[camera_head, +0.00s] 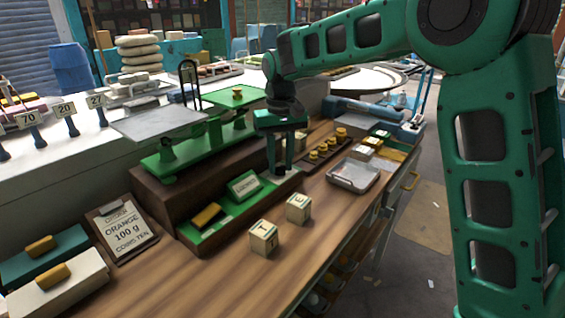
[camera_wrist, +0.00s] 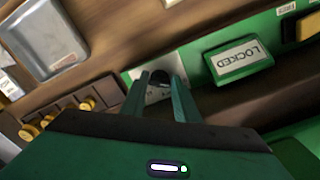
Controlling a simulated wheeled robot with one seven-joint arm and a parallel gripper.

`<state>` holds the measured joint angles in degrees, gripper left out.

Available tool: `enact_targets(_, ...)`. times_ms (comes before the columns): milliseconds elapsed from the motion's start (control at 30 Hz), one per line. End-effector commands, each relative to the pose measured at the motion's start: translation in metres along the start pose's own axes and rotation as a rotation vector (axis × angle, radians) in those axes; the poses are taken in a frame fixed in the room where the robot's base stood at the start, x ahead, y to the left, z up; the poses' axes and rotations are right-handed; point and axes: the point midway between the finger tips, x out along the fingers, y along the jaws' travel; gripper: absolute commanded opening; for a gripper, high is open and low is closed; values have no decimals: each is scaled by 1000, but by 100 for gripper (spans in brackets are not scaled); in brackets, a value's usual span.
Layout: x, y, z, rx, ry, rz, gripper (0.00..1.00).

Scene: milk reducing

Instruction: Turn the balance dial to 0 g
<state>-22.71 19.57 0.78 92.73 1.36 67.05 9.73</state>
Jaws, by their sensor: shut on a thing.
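The green balance (camera_head: 200,150) stands on a brown wooden base, with a grey plate (camera_head: 150,122) on its left and a green plate (camera_head: 235,97) on its right. My gripper (camera_head: 281,170) points down at the right end of the green front tray. In the wrist view, its two fingers (camera_wrist: 160,85) are shut on a small dark dial (camera_wrist: 160,77) over a pale plate. The fingers hide part of the dial, and I cannot read its setting. A green block marked LOCKED (camera_wrist: 240,60) sits beside it; it also shows in the head view (camera_head: 243,184).
Two letter cubes (camera_head: 264,238) stand in front. The front counter is mostly clear.

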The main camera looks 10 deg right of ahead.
Motion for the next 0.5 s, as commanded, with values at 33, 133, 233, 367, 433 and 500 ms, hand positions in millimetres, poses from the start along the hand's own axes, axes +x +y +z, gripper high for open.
enact_targets(33,-1,1,0,-10,1,1,6)
enact_targets(133,-1,2,0,-33,1,1,6)
enact_targets(233,-1,2,0,-47,1,1,6)
enact_targets(367,-1,2,0,-54,1,1,6)
enact_targets(433,-1,2,0,-54,1,1,6)
enact_targets(500,-1,2,0,-54,1,1,6)
